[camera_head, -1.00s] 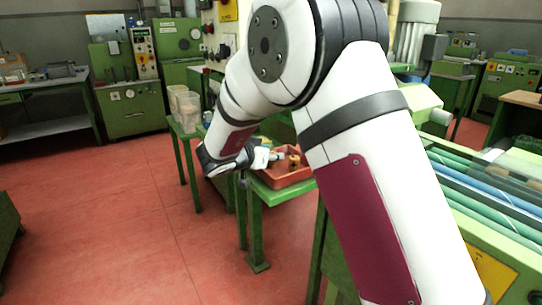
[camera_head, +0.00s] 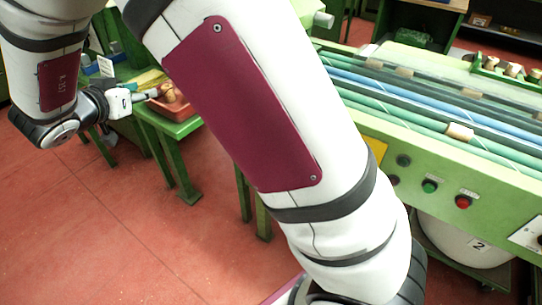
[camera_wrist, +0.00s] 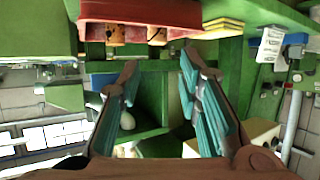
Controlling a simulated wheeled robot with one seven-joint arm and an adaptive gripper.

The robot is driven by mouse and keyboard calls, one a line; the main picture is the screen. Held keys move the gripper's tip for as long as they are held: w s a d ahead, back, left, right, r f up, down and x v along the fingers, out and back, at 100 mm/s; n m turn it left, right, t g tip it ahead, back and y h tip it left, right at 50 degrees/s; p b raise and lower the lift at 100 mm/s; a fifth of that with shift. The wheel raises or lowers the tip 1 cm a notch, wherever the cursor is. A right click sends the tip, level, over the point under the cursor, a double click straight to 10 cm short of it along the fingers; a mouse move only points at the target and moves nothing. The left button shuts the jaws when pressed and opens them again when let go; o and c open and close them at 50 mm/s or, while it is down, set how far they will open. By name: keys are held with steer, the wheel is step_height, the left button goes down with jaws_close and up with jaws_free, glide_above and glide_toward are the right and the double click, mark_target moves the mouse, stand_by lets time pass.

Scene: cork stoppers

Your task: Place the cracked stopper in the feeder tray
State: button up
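A red tray (camera_head: 180,108) with brown cork stoppers (camera_head: 167,91) in it sits on a green table, partly hidden by my arm in the head view. The red tray also shows at the top of the wrist view (camera_wrist: 140,12), with stoppers (camera_wrist: 115,34) along it. My gripper (camera_head: 150,94) is beside the tray at its left edge in the head view. In the wrist view its two teal-padded fingers (camera_wrist: 158,62) are apart with no stopper between them. I cannot tell which container is the feeder tray.
A green machine (camera_head: 480,165) with green and blue rollers stands at right; several cork pieces (camera_head: 460,131) lie on it. A green holder with several stoppers (camera_head: 513,69) is at its far right. My arm blocks the middle. Red floor is clear at lower left.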

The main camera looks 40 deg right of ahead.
steer(key=a+r+n+t+y, duration=0.3)
steer(key=a+r+n+y, duration=0.1)
steer(key=r+y, duration=0.6)
steer(key=s+a+r+n+g+y, duration=0.1)
steer(key=s+r+n+y, duration=0.15)
steer(key=s, duration=0.55)
steer(key=s+d+f+g+h, duration=0.1)
steer(key=s+d+f+g, duration=0.2)
steer(key=s, duration=0.9)
steer(key=s+d+f+n+g+h, duration=0.1)
steer(key=s+d+f+g, duration=0.2)
steer(key=s, duration=1)
steer(key=s+d+f+n+g+h, duration=0.1)
steer(key=s+d+f+g, duration=0.2)
steer(key=s+d+g, duration=0.2)
steer(key=s+d, duration=0.3)
steer(key=s, duration=0.4)
steer(key=shift+s+d+f, duration=0.25)
steer(key=shift+s+d, duration=0.05)
